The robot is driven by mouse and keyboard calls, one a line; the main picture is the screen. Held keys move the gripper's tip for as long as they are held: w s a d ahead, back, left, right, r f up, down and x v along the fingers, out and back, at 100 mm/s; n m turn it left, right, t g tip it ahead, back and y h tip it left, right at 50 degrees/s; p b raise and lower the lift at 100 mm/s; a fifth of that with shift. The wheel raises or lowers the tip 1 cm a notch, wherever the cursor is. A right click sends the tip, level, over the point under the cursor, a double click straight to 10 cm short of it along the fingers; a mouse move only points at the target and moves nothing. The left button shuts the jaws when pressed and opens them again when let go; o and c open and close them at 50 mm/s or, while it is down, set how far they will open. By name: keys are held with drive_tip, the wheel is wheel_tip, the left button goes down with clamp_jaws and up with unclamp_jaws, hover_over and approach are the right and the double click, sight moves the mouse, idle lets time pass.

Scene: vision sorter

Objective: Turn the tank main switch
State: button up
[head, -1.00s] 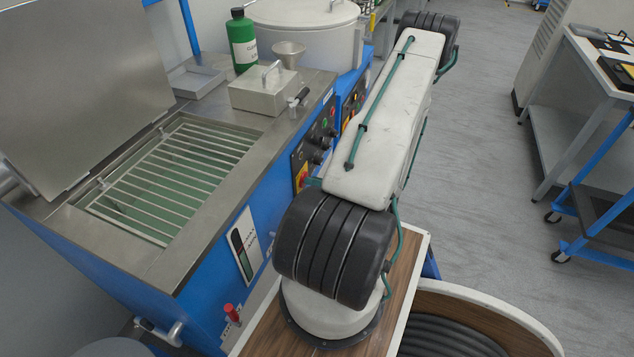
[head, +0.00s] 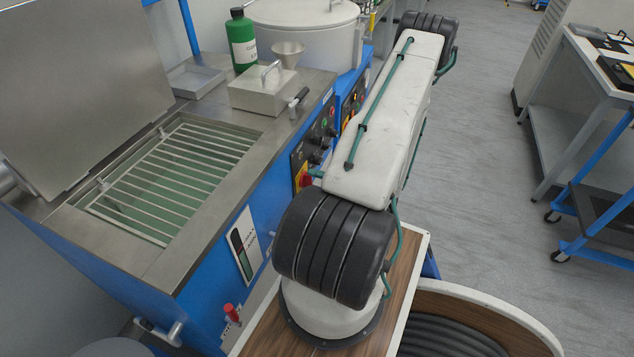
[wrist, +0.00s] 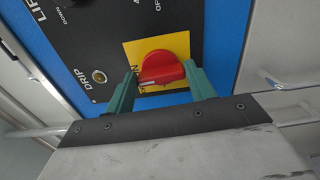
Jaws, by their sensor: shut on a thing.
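The tank main switch (wrist: 163,69) is a red rotary knob on a yellow plate (wrist: 181,46), set in a dark control panel. In the wrist view my gripper (wrist: 160,72) has its green fingers on either side of the knob, shut on it. The plate's lettering is partly hidden by the knob and fingers. In the head view a bit of the red knob (head: 304,180) shows at the panel's lower end, beside my arm. My arm hides the gripper there.
The blue tank unit carries a grated basin (head: 165,175) with its lid raised, a metal box (head: 262,92) and a green bottle (head: 242,42). A red-handled valve (head: 231,312) is low on its front. A blue-framed cart (head: 590,185) stands right, with clear floor between.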

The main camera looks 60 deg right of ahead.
drive_tip(key=shift+m, duration=0.4)
drive_tip(key=o, duration=1)
drive_tip(key=s, duration=0.7)
drive_tip(key=shift+s+d, duration=0.35)
drive_tip(key=shift+s, duration=0.05)
drive_tip(key=shift+a, duration=0.1)
